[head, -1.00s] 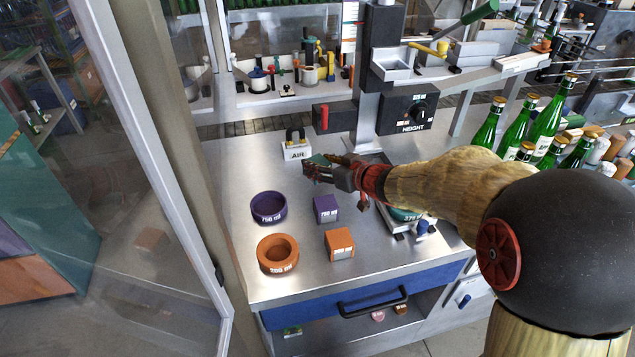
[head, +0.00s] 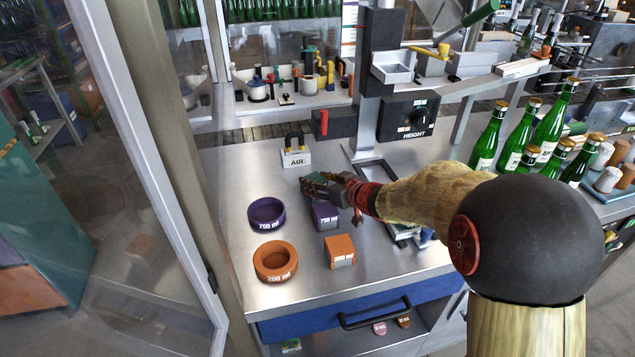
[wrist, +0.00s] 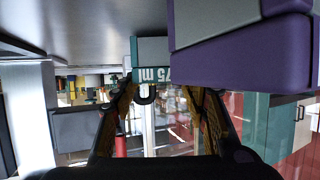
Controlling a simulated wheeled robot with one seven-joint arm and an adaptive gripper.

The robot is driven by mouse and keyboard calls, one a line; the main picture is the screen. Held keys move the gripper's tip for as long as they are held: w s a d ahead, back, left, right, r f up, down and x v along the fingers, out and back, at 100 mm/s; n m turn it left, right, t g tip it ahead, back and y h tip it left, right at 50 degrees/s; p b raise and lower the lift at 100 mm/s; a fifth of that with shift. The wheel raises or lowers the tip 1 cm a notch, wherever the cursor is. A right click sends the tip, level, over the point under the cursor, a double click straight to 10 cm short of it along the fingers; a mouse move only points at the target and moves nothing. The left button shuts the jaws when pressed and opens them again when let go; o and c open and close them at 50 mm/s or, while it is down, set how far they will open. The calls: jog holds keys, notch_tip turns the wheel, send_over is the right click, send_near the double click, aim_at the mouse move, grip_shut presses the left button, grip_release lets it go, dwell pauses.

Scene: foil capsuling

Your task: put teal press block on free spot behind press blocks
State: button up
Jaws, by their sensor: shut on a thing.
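The teal press block (head: 314,183) is held in my gripper (head: 325,186), just behind the purple press block (head: 325,216) in the head view. The wrist view shows the teal block (wrist: 150,58) between my fingertips (wrist: 152,92), with "75 ml" lettering upside down. My gripper is shut on it. The purple block (wrist: 240,60) looms large beside it there. The orange press block (head: 340,251) stands in front of the purple one. Whether the teal block touches the steel table (head: 230,180) cannot be told.
The purple ring (head: 266,214) and orange ring (head: 274,261) lie left of the blocks. The AIR block with its padlock-like loop (head: 296,157) stands behind my gripper. The press column (head: 372,110) rises behind right. Green bottles (head: 490,140) stand at right. Table is clear behind the purple ring.

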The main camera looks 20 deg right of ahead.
jog(key=o, duration=1.2)
jog(key=shift+f, duration=0.15)
jog(key=shift+s+d+r, duration=0.15)
jog(key=shift+s+r, duration=0.1)
jog(key=shift+r, duration=0.1)
jog(key=s+d+r+m+h+p, duration=0.2)
jog(key=s+d+r+h, duration=0.25)
jog(key=s+r, duration=0.3)
jog(key=s+d+r+m+h+p, duration=0.25)
jog(key=s+d+r, duration=0.35)
jog(key=s, duration=0.3)
jog(key=s+a+f+g, duration=0.1)
jog(key=s+a+g, duration=0.1)
jog(key=s, duration=0.5)
jog(key=s+a+g+y, duration=0.1)
jog(key=s+a+g, duration=0.1)
jog(key=s+a, duration=0.3)
jog(key=s+a+f+g+y, duration=0.1)
jog(key=s+a+g, duration=0.2)
jog(key=s, duration=0.7)
jog(key=shift+s+a+f, duration=0.3)
jog(key=shift+s+a, duration=0.05)
